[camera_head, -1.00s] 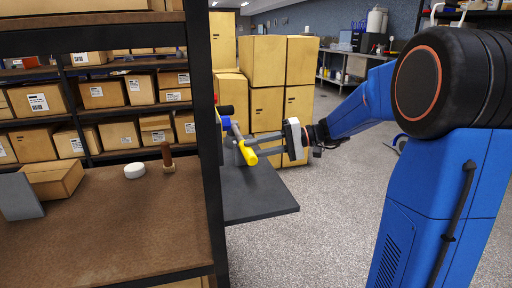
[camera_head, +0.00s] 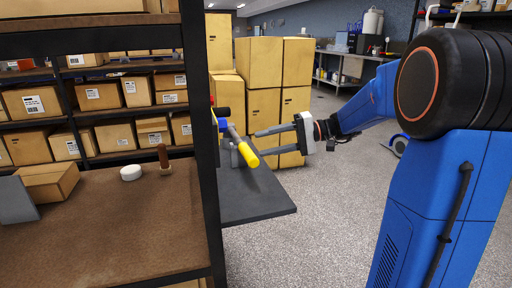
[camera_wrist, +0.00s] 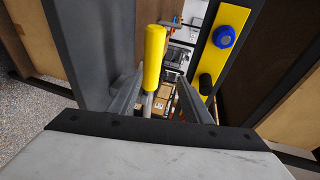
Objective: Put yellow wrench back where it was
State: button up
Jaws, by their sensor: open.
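The yellow wrench (camera_head: 248,155) has a yellow handle and a grey shaft. In the head view it stands tilted above the dark side shelf, beside the black post; what supports it is unclear. In the wrist view its yellow handle (camera_wrist: 153,55) rises upright, seen beyond and near the left finger. My gripper (camera_head: 260,143) is open, its two grey fingers pointing left at the wrench from its right side. The fingers look apart from the handle, and nothing is held. The wrench's far end is partly hidden.
A yellow panel (camera_wrist: 220,50) with a blue knob (camera_wrist: 224,37) and a black knob stands close right of the fingers in the wrist view. The dark side shelf (camera_head: 255,203) lies below. Stacked boxes (camera_head: 297,62) stand behind. Open floor lies to the right.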

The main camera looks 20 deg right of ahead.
jog(key=v, duration=0.7)
jog(key=shift+d, duration=0.15)
dwell(0.3)
